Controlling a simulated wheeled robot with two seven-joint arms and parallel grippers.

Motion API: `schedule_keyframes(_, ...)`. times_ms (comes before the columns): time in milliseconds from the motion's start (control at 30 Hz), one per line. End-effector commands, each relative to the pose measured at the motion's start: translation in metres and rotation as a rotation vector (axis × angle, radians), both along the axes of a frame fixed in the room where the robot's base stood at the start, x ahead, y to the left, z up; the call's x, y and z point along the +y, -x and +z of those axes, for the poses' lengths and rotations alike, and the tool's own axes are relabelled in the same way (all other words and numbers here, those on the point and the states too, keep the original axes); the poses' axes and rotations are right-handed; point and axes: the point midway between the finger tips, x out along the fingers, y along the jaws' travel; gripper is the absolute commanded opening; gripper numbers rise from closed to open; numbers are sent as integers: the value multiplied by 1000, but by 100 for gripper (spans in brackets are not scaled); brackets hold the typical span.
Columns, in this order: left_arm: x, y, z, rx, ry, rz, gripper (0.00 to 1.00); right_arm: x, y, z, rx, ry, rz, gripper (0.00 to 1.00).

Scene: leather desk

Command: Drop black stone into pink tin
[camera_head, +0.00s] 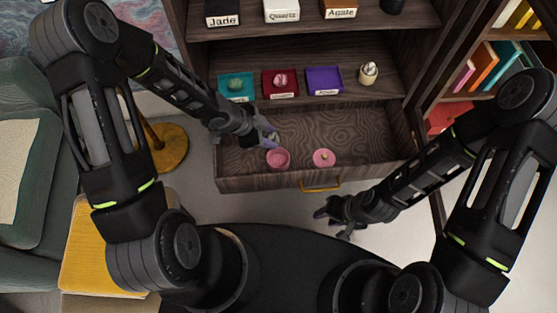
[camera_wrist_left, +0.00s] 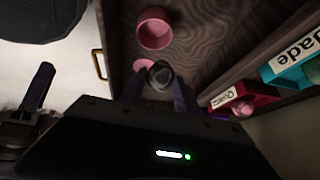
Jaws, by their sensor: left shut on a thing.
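The open pink tin (camera_head: 278,163) stands in the pulled-out wooden drawer; it also shows in the left wrist view (camera_wrist_left: 154,30). A pink lid (camera_head: 324,158) with a small knob lies to its right in the head view. My left gripper (camera_head: 270,134) is just behind the tin, above the drawer. In the left wrist view it (camera_wrist_left: 158,84) is shut on the dark, glossy black stone (camera_wrist_left: 160,74), which sits between the fingertips and partly covers the lid. My right gripper (camera_head: 334,217) is empty, its fingers apart, in front of the drawer.
The drawer (camera_head: 240,184) has a yellow handle (camera_head: 320,188) and free floor around the tin. On the shelf behind stand teal (camera_head: 236,87), red (camera_head: 280,84) and purple (camera_head: 324,81) trays and a small pale figure (camera_head: 368,74). Labelled boxes sit on the shelf above.

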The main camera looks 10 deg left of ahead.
Motion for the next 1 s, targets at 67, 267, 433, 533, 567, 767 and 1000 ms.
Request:
schedule_keyframes(67, 0, 0, -6, 0, 0, 0, 0, 0, 0, -6, 0, 0, 0, 36)
schedule_keyframes(267, 0, 0, -27, 0, 0, 0, 0, 0, 0, -28, 0, 0, 0, 36)
schedule_keyframes(433, 0, 0, -46, 0, 0, 1, 0, 0, 0, -48, 0, 0, -1, 36)
schedule_keyframes(533, 0, 0, -54, 0, 0, 1, 0, 0, 0, -57, 0, 0, -1, 36)
schedule_keyframes(567, 0, 0, -56, 0, 0, 1, 0, 0, 0, -58, 1, 0, -2, 36)
schedule_keyframes(767, 0, 0, -59, 0, 0, 0, 0, 0, 0, -62, 1, 0, -2, 36)
schedule_keyframes(1000, 0, 0, -59, 0, 0, 1, 40, 0, 0, -61, 1, 0, -2, 36)
